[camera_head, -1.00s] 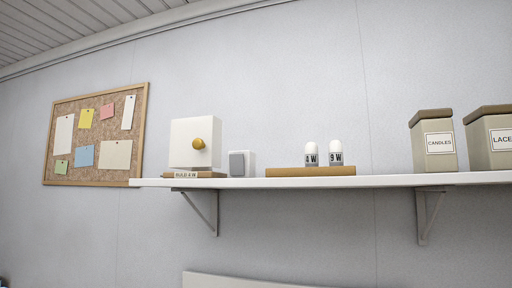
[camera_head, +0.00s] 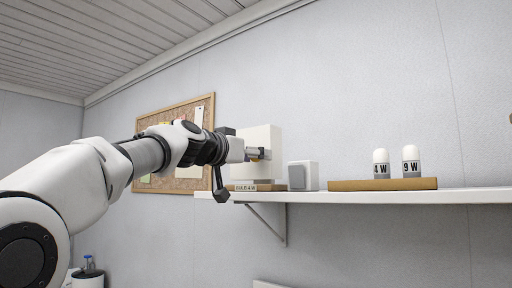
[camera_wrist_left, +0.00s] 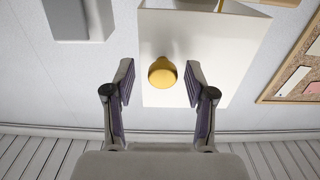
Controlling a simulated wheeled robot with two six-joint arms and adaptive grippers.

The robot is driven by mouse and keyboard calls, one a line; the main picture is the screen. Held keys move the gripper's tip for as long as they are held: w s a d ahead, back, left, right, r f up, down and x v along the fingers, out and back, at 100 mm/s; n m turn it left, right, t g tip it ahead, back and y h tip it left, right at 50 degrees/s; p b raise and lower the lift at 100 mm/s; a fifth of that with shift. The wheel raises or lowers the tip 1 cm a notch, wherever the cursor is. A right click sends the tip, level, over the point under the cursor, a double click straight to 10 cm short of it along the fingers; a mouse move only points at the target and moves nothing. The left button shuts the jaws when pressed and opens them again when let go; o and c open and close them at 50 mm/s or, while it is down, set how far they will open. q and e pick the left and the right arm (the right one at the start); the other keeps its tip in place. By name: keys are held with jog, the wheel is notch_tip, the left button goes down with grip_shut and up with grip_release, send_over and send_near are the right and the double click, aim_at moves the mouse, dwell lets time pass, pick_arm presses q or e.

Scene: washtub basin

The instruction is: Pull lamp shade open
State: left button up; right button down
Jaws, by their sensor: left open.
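The lamp is a white box-shaped shade (camera_head: 263,138) with a round yellow knob on its front. It stands on a brown base (camera_head: 257,187) at the left end of the shelf. In the left wrist view, which is upside down, the shade (camera_wrist_left: 215,45) and the knob (camera_wrist_left: 162,72) show clearly. My left gripper (camera_head: 259,153) is at the front of the shade. Its fingers (camera_wrist_left: 159,82) are open, one on each side of the knob, with gaps between fingers and knob. In the head view the gripper hides most of the knob. My right gripper is not in view.
A small white box with a grey face (camera_head: 303,176) stands just right of the lamp. Two bulbs (camera_head: 381,163) labelled 4 W and 9 W (camera_head: 411,161) sit on a wooden strip (camera_head: 350,184). The shelf (camera_head: 450,195) runs right. A corkboard (camera_head: 205,110) hangs behind.

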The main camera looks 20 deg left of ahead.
pick_arm(q)
jog(key=shift+a, duration=0.25)
jog(key=c, duration=0.5)
grip_shut()
